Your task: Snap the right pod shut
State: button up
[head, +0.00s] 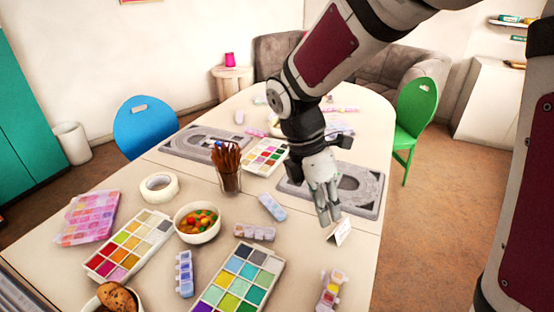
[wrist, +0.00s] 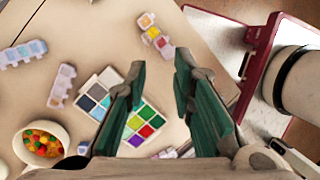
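The right pod (head: 330,289) is a small pale strip of compartments with yellow, orange and red colours, lying at the front right of the table. It also shows in the wrist view (wrist: 154,33), beyond my fingertips, tilted across the table near its edge. Its lid looks uneven along the strip, but it is too small to tell exactly which parts are raised. My gripper (head: 328,214) is open and empty, hanging above the table behind the pod and apart from it. In the wrist view the two green finger pads (wrist: 160,78) stand well apart.
Other pods lie left: a light blue one (head: 272,206), a grey-beige one (head: 254,232), a blue-violet one (head: 184,273). A colour palette (head: 240,280) lies left of the right pod. Bare tabletop surrounds the pod.

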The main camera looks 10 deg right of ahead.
jog(key=w+a+f+n+g, duration=0.2)
jog(key=w+a+f+n, duration=0.15)
jog(key=f+n, duration=0.35)
jog(key=b, duration=0.1)
send_near(323, 271)
jog(key=shift+h, duration=0.4)
jog(key=x, duration=0.8)
jog(key=shift+a, duration=0.4)
jog(key=shift+c, duration=0.3)
grip_shut()
